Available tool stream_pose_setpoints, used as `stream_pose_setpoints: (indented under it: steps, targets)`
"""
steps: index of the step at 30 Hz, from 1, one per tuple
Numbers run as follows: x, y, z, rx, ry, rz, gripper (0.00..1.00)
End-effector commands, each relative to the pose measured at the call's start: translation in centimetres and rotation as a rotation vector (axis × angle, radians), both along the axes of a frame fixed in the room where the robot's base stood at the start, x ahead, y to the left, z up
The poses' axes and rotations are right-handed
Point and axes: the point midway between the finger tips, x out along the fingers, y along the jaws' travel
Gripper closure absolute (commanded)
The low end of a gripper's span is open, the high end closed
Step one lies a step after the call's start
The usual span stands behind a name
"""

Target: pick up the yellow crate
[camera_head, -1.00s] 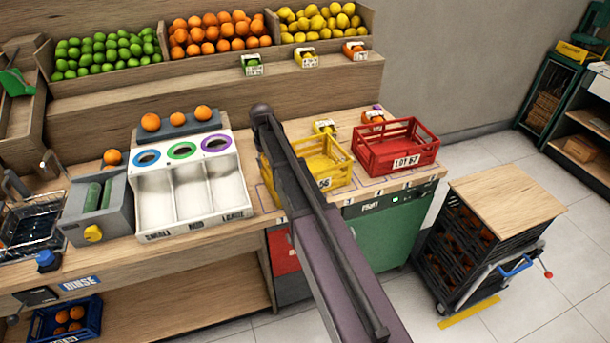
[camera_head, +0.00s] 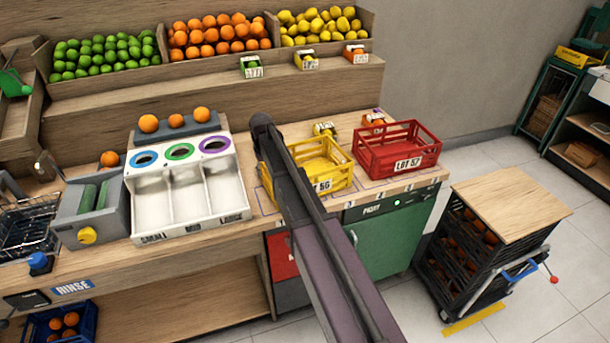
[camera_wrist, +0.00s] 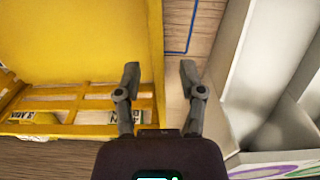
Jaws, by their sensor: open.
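The yellow crate (camera_head: 336,180) stands on the wooden counter, with a label on its front; my arm hides its left part in the head view. My gripper (camera_wrist: 160,78) is open and empty. In that view its left finger is over the crate and its right finger is over the counter outside, with the crate's side edge between them. I cannot tell how far the fingertips are above the edge. The gripper is hidden behind my arm in the head view.
A red crate (camera_head: 399,150) stands close to the right of the yellow one. A white sorter (camera_head: 190,190) with three lanes is to the left and close to my right finger in the wrist view. Small labelled boxes (camera_head: 325,129) stand behind. A wood-topped cart (camera_head: 510,207) stands right.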

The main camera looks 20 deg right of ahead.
Motion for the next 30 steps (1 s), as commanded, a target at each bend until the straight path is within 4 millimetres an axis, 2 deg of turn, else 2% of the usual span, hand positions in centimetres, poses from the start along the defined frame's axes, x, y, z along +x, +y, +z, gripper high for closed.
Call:
stream_pose_setpoints:
  steps: [4, 9, 23, 30]
  targets:
    - [0.00, -0.01, 0.00, 0.000, 0.000, 0.000, 0.49]
    - [0.00, -0.02, 0.00, 0.000, 0.000, 0.000, 0.99]
    - [0.00, -0.05, 0.05, -0.001, 0.000, -0.001, 1.00]
    - [0.01, -0.07, 0.73, 0.000, 0.000, -0.001, 1.00]
